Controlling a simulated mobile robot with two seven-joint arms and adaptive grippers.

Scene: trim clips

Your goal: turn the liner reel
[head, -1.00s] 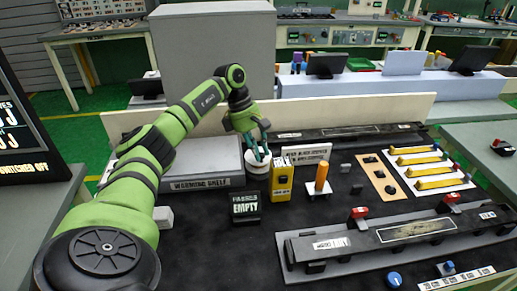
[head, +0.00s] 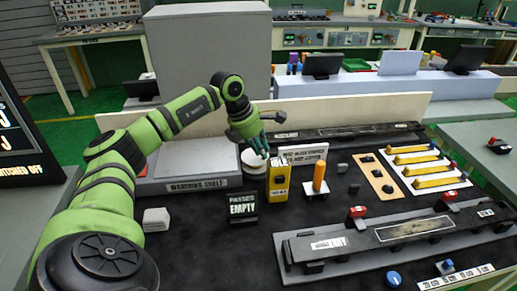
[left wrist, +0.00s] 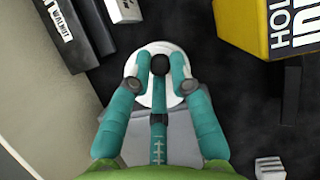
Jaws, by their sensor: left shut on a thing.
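The liner reel, which I take to be the white round drum (head: 251,163), stands between the warming shelf and a yellow box. Its white disc (left wrist: 150,50) shows from above in the left wrist view, with a dark round knob on it. My left gripper (head: 264,154) is over the reel, its teal fingers pointing down. In the left wrist view the left gripper (left wrist: 160,68) has its fingertips on both sides of the dark knob, closed on it. The fingers hide part of the disc. My right gripper is not in view.
The yellow box (head: 278,181) stands close to the right of the reel, with an orange upright piece (head: 319,176) beyond it. The warming shelf (head: 190,165) is on the left. A dark sign (head: 242,207) stands in front. A low cream wall (head: 370,108) runs behind.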

